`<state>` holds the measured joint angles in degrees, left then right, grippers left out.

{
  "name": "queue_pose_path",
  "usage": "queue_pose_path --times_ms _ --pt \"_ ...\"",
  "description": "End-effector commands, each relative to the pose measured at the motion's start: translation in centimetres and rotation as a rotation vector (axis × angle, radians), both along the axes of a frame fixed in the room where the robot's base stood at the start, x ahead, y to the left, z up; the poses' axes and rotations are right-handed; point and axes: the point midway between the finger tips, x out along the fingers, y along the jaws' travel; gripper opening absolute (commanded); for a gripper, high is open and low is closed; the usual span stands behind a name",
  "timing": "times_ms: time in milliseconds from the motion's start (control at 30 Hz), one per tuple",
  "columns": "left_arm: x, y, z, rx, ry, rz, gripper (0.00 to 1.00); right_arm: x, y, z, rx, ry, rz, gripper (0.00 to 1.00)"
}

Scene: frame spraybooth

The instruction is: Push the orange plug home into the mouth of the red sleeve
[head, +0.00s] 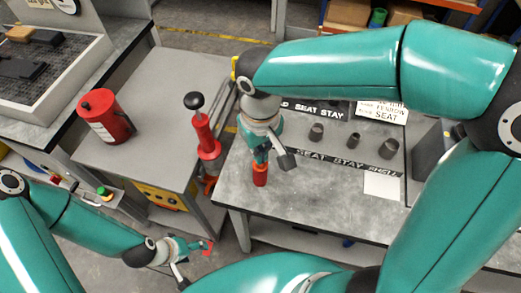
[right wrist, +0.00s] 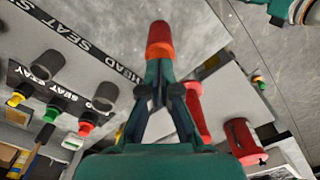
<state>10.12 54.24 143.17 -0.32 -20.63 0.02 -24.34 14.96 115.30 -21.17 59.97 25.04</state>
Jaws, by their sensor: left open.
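The red sleeve (head: 260,181) stands at the near left part of the grey bench, below my right gripper. The orange plug (head: 260,168) is at its upper end, in line with it. In the right wrist view the plug (right wrist: 159,51) is nearer me and the sleeve (right wrist: 160,31) beyond it. My right gripper (right wrist: 158,66) has its fingertips close together at the plug's near end; I see no plug between them. How deep the plug sits is hidden. My left gripper (head: 205,247) is open and empty, low at the left, away from the bench.
The grey bench (head: 300,195) carries several short grey tubes (head: 353,139) and black label strips. A red canister (head: 105,117) and a red pump-like tool (head: 206,137) are on the left table. The bench around the sleeve is mostly clear.

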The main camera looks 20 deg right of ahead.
Motion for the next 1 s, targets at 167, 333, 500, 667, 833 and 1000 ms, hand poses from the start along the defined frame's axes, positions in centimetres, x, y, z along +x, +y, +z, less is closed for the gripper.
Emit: queue_pose_path --times_ms 167,333,500,667,833,1000 --pt "0.0 0.0 -0.1 0.000 0.000 0.000 0.65 0.0 0.0 -0.2 -0.002 0.003 0.000 0.00" --pt "0.0 0.0 0.3 0.000 0.000 0.000 0.65 0.0 0.0 0.2 0.000 0.002 0.000 0.00" --pt "0.0 0.0 1.5 0.000 0.000 0.000 0.65 0.0 0.0 1.8 0.000 0.001 0.000 0.00" --pt "0.0 0.0 2.6 0.000 0.000 0.000 0.65 0.0 0.0 3.1 0.000 0.002 0.000 0.00" --pt "0.0 0.0 2.8 0.000 0.000 0.000 0.65 0.0 0.0 3.5 0.000 0.002 0.000 0.00" --pt "0.0 0.0 2.7 0.000 0.000 0.000 0.65 0.1 0.0 5.0 0.000 -0.002 0.000 0.00"
